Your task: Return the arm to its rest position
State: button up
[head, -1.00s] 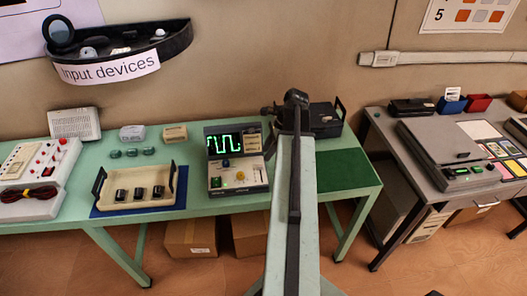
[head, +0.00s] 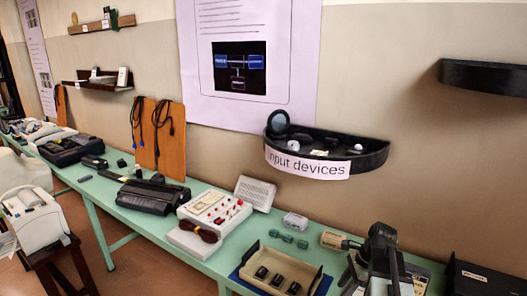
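My gripper (head: 379,238) is a dark shape at the lower right of the head view, at the end of my arm, which rises from the bottom edge. It shows in front of the green table and hides part of a device behind it. I see no object held in it. The fingers are too dark and overlapped to tell whether they are open or shut.
The long green table (head: 105,192) runs along the wall. Near my gripper are a cream tray (head: 257,258) and a black box (head: 482,280). A black "Input devices" shelf (head: 372,160) juts from the wall above. Bare floor shows at lower left.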

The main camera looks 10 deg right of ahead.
jog(key=s+a+f+n+h, duration=0.1)
jog(key=a+n+h, duration=0.3)
jog(key=a+n, duration=1.5)
jog(key=shift+s+a+f+n+g, duration=0.15)
jog(key=shift+s+a+n+g, duration=0.2)
jog(key=shift+s+n, duration=0.3)
jog(key=shift+d, duration=0.1)
